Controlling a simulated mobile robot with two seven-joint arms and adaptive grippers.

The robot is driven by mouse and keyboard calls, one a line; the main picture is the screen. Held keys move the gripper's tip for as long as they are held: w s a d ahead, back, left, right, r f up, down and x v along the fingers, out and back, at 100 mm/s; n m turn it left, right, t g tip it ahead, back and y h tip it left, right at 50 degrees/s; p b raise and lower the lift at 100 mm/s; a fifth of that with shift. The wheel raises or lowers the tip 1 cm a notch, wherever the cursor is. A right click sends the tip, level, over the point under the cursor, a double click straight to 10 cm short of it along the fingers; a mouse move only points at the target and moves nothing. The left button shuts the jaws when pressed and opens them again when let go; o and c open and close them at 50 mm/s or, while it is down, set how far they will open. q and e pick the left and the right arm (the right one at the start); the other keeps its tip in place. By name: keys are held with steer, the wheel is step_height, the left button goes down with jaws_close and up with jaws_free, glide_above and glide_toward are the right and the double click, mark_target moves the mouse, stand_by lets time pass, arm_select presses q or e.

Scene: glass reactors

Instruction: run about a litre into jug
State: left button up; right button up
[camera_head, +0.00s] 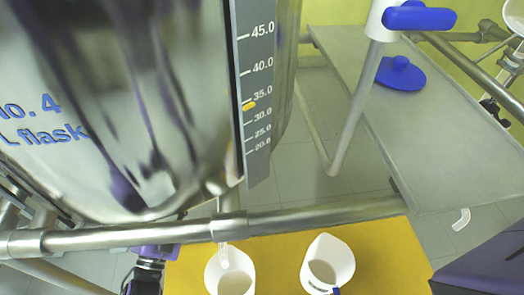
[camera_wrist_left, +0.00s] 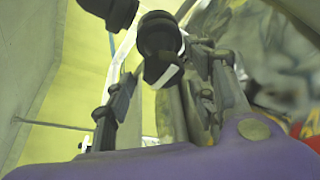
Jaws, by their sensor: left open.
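A large shiny vessel (camera_head: 150,90) with blue lettering fills the upper left of the head view. Its dark scale strip (camera_head: 250,80) carries white figures and a yellow marker (camera_head: 249,106) between 30 and 35. A white jug (camera_head: 218,262) stands below, with a pale outlet tube (camera_head: 224,250) above its mouth. A second white jug (camera_head: 328,258) stands to its right. Part of my left arm, purple and black, shows left of the jugs. In the left wrist view my left gripper (camera_wrist_left: 165,90) is open, with grey finger links and nothing clearly between them. My right gripper is not seen.
Both jugs stand on a yellow surface (camera_head: 385,255). A metal rail (camera_head: 310,216) crosses above it. A grey shelf (camera_head: 440,130) at right holds a blue lid-like disc (camera_head: 402,76). A white fitting with a blue handle (camera_head: 420,18) is above it.

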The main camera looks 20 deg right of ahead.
arm_select(q)
steer(key=shift+w+d+r, duration=0.1)
steer(key=shift+w+d, duration=0.1)
steer(key=shift+w, duration=0.05)
steer(key=c, duration=1.1)
steer(key=shift+o, duration=0.2)
steer(key=shift+n, duration=0.4)
steer(key=n, duration=0.1)
steer(key=n+t+y, duration=0.1)
steer(key=n, duration=0.1)
steer(key=shift+s+d+f, duration=0.1)
steer(key=shift+d+f, duration=0.1)
steer(key=shift+s+d+n+t+y, duration=0.1)
steer(key=shift+n+t+y, duration=0.4)
steer(key=shift+n, duration=0.9)
steer(key=shift+d+n+t+y, duration=0.1)
steer(key=shift+n+t+y, duration=0.4)
steer(key=shift+n, duration=0.9)
steer(key=shift+c, duration=0.2)
steer(key=shift+n, duration=0.3)
